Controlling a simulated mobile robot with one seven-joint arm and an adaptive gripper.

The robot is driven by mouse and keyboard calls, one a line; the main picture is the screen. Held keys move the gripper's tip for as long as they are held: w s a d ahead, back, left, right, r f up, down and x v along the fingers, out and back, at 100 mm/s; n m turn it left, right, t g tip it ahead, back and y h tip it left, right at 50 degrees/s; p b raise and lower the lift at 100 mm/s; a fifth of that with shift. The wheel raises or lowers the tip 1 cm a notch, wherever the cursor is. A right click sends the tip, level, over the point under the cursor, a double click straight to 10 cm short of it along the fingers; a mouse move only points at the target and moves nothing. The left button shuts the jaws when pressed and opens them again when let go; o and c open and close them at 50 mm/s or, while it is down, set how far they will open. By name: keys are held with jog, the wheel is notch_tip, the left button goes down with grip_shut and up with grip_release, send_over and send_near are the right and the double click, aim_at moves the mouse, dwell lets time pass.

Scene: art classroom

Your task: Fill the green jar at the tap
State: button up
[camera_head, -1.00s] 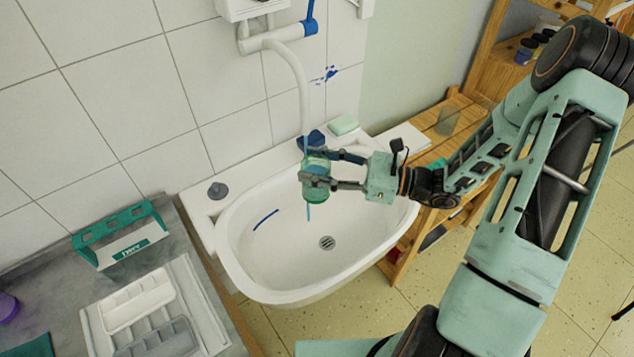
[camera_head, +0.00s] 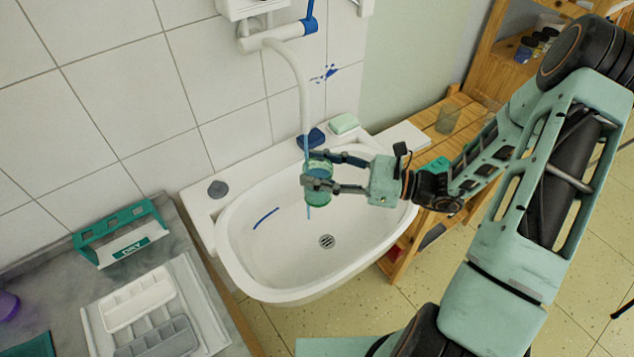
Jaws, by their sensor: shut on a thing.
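The green jar (camera_head: 318,170) is a small green, see-through vessel above the white sink basin (camera_head: 262,285). My gripper (camera_head: 318,170) is shut on it from the right, with one finger on each side. The white tap (camera_head: 299,75) curves down from the wall. A thin blue stream (camera_head: 305,144) runs from its spout to the jar, and blue also shows just below the jar. I cannot tell how full the jar is.
A dark blue block (camera_head: 312,138) and a pale green soap (camera_head: 344,123) sit on the sink's back rim. A green holder (camera_head: 120,233) and divided trays (camera_head: 138,298) stand on the grey counter at left. A wooden shelf with a glass (camera_head: 448,118) is at right.

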jog(key=s+d, duration=0.2)
jog(key=s, duration=0.4)
dwell(0.4)
jog(key=shift+r+p, duration=0.1)
jog(key=shift+p, duration=0.2)
